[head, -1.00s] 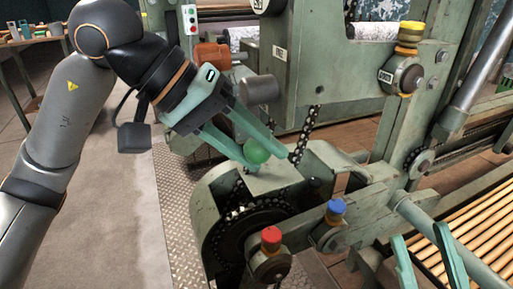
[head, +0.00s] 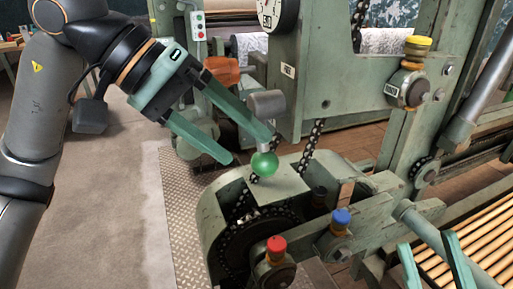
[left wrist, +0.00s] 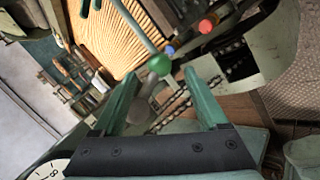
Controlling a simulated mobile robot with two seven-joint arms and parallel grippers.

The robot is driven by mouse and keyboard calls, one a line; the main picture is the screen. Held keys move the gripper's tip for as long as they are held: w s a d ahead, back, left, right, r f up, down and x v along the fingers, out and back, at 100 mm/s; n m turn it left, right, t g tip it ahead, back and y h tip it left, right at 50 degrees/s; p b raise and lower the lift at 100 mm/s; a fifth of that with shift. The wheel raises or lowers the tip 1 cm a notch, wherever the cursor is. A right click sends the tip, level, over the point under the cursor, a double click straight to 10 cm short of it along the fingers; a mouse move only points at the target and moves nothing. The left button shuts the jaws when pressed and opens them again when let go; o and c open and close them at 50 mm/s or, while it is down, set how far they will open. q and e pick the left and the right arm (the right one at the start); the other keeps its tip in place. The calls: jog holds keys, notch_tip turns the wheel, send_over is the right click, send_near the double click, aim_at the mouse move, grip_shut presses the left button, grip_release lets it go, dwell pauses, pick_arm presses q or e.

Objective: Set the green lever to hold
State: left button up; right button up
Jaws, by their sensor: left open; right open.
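The green lever shows as a round green knob (head: 265,165) above the rounded green machine housing, with a short pale stem at its top. A grey cylinder (head: 267,103) shows just above it; the finger hides how they join. My left gripper (head: 250,153) is open, its fingers pointing down to the right, with the knob just beyond the tips and not gripped. In the left wrist view the knob (left wrist: 160,65) appears between and past the two fingertips. My right gripper (head: 432,262) is open at the bottom right, far from the knob. I cannot read any hold marking.
A red knob (head: 277,243), a blue knob (head: 342,215) and a yellow-topped knob (head: 418,41) are on the same machine. A chain (head: 312,135) runs behind the green knob. A dial (head: 275,10) is at the top. The floor at left is clear.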

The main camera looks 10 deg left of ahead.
pick_arm(q)
jog(key=p+v, duration=0.1)
jog(key=v, duration=0.6)
jog(key=shift+f, duration=0.1)
